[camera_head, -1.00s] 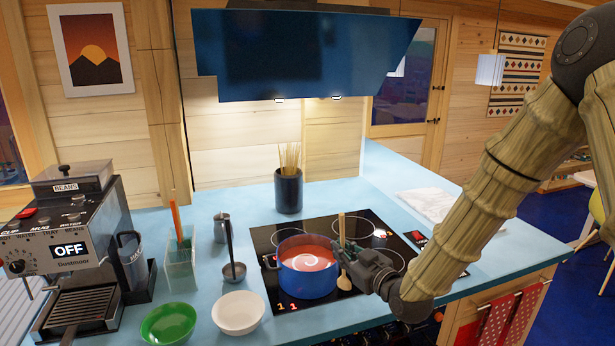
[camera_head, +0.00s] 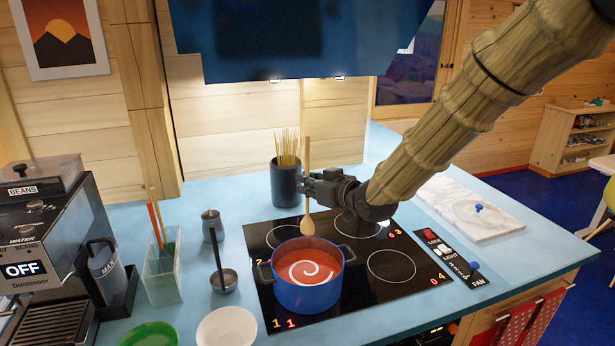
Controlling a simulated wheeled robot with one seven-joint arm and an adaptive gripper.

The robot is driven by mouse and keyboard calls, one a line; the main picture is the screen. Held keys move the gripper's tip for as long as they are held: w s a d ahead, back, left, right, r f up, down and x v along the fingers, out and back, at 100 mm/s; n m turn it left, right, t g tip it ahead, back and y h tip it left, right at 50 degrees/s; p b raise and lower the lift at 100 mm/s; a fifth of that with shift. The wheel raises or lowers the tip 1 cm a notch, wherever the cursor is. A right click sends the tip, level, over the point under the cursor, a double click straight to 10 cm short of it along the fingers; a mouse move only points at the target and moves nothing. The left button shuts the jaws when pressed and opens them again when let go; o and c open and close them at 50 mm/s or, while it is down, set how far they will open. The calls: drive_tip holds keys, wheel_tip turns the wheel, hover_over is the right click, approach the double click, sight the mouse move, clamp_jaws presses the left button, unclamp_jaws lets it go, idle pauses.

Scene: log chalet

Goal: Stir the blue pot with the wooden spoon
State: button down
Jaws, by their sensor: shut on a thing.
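The blue pot (camera_head: 308,296) stands on the front left of the black cooktop (camera_head: 391,290). It holds red liquid with a pale swirl on top. The wooden spoon (camera_head: 307,223) is upright, bowl down, its handle rising above my gripper. My gripper (camera_head: 305,185) is shut on the spoon's handle, in front of the dark spaghetti holder. The spoon's bowl appears above the back part of the pot's opening, out of the liquid.
A dark holder with spaghetti (camera_head: 285,184) stands behind the cooktop. A ladle (camera_head: 223,280), a glass utensil box (camera_head: 163,272), a white bowl (camera_head: 227,328) and a green bowl (camera_head: 149,335) are to the left. A marble board (camera_head: 470,208) lies at the right. The range hood (camera_head: 300,40) hangs above.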

drive_tip(key=w+d+m+y+p, duration=0.1)
drive_tip(key=d+m+p, duration=0.1)
drive_tip(key=d+p, duration=0.45)
drive_tip(key=a+f+b, duration=0.3)
drive_tip(key=f+b, duration=0.9)
drive_tip(key=f, duration=0.6)
drive_tip(key=shift+s+a, duration=0.15)
drive_tip(key=shift+s, duration=0.3)
idle(0.5)
drive_tip(key=shift+w, duration=0.1)
